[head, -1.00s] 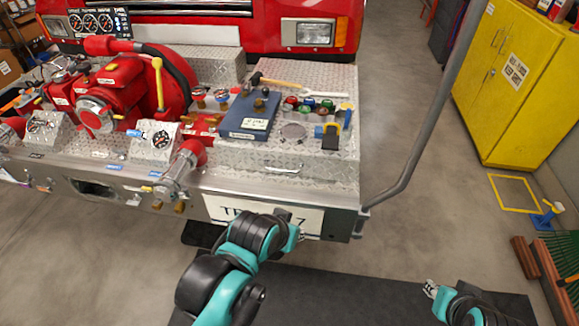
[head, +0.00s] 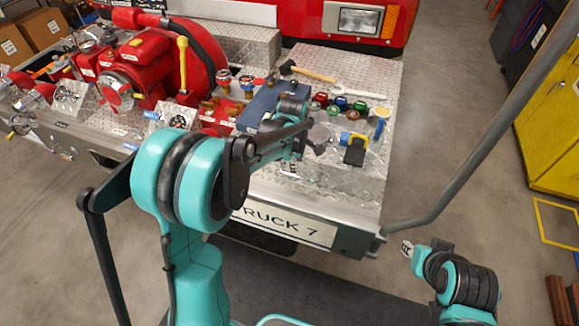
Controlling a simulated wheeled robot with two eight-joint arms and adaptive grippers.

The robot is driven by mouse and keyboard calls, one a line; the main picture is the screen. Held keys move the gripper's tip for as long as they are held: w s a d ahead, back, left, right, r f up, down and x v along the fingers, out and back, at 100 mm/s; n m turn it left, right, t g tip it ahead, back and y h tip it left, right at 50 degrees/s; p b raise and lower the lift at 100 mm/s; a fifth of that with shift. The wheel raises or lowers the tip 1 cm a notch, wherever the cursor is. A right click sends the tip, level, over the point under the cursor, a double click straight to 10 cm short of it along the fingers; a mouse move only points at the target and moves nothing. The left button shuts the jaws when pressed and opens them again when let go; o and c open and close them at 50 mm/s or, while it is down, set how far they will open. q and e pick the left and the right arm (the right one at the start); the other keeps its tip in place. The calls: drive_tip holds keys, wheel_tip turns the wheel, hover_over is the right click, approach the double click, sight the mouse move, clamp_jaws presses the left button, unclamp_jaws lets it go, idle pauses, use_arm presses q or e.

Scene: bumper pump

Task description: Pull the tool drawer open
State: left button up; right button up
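The tool drawer (head: 332,197) appears to be the diamond-plate front below the right part of the truck's bumper deck. It looks shut. Its handle is hidden behind my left arm and gripper in the head view. My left gripper (head: 302,153) is above and in front of the drawer front, at the deck's front edge, with its fingers seeming to point down. Its fingers are small and partly hidden, so I cannot tell whether it touches the handle. My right gripper (head: 410,249) is off the truck's right front corner, apart from everything, its finger opening unclear.
A grey pole (head: 497,150) rises at the right corner. The yellow cabinet (head: 555,140) stands right. Floor between is clear.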

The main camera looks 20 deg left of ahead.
sight(298, 176)
use_arm(q)
drive_tip(key=f+b, duration=0.1)
drive_tip(key=f, duration=0.1)
drive_tip(key=w+f+b, duration=0.1)
drive_tip(key=f, duration=0.5)
drive_tip(key=shift+w+b, duration=0.3)
drive_tip(key=shift+b, duration=0.1)
clamp_jaws()
